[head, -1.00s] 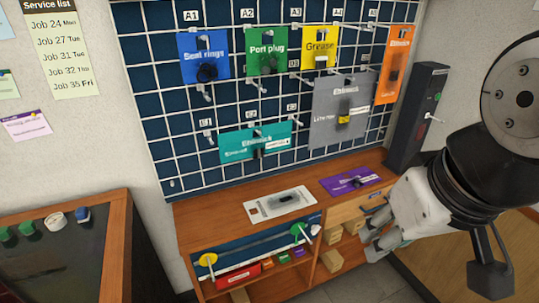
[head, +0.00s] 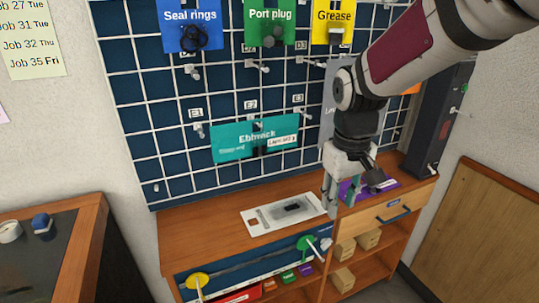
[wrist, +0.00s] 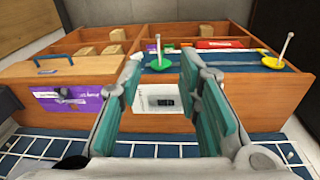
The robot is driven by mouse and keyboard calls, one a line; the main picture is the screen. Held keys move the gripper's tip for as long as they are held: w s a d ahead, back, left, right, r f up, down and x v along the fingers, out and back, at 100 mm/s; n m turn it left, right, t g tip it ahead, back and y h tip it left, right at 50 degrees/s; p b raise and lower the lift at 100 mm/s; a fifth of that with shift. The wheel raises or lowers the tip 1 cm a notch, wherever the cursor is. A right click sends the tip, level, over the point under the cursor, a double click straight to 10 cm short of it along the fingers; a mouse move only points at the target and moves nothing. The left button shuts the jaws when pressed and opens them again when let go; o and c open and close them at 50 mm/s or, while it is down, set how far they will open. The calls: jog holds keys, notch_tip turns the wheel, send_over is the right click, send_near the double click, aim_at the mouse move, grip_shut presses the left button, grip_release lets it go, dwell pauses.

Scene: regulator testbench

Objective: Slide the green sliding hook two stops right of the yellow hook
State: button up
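The green sliding hook (head: 306,243) has a round green plate and a pale pin, and sits on the blue rail panel (head: 240,268) at the cabinet's front. The yellow hook (head: 198,281) sits on the same panel, to its left. The wrist view shows the panel from the opposite side, with the green hook (wrist: 159,64) between my fingers' outlines and the yellow hook (wrist: 274,63) at the right. My gripper (head: 330,205) is open and empty, pointing down over the counter, above and slightly right of the green hook. It also shows in the wrist view (wrist: 163,85). Individual stops are too small to tell.
A white sealed packet (head: 284,212) lies on the counter left of my gripper. A purple card (head: 352,191) lies behind it, partly hidden. Below are a drawer (head: 385,213) and shelves with small boxes (head: 369,240). A blue gridded wall (head: 180,135) with hanging cards stands behind.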

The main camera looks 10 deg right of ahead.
jog(key=g+b, duration=0.1)
jog(key=b, duration=0.2)
send_near(318, 253)
jog(key=shift+n+y, duration=0.3)
jog(key=shift+n, duration=0.1)
jog(key=f+b, duration=0.1)
jog(key=f, duration=0.2)
jog(key=f+b, duration=0.2)
jog(key=f, duration=0.2)
jog(key=shift+d+f, duration=0.2)
jog(key=shift+f, duration=0.1)
grip_shut()
